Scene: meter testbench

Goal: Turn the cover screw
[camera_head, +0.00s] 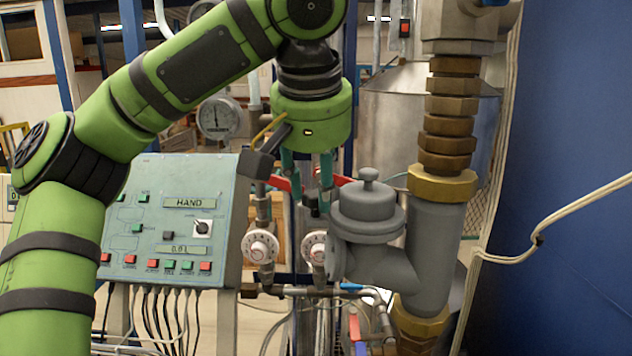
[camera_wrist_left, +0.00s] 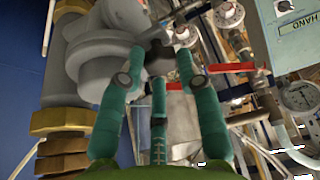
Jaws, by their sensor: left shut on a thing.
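The grey meter body (camera_head: 368,215) has a round lid with a small knob on top and joins a vertical pipe at its right. It also shows in the wrist view (camera_wrist_left: 95,60). My left gripper (camera_head: 318,202) points down at the left side of this body. In the wrist view, its teal fingers (camera_wrist_left: 160,68) close around a dark knob-like piece, the cover screw (camera_wrist_left: 160,56), beside the grey body. The fingertips hide part of the screw. In the head view the screw is mostly hidden behind the fingers. My right gripper is not in view.
A control panel (camera_head: 170,220) with buttons stands at the left. Two white dials (camera_head: 260,246) and red valve handles (camera_wrist_left: 232,67) are close to the gripper. Brass fittings (camera_head: 448,130) rise on the right. A blue wall (camera_head: 570,120) bounds the right side.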

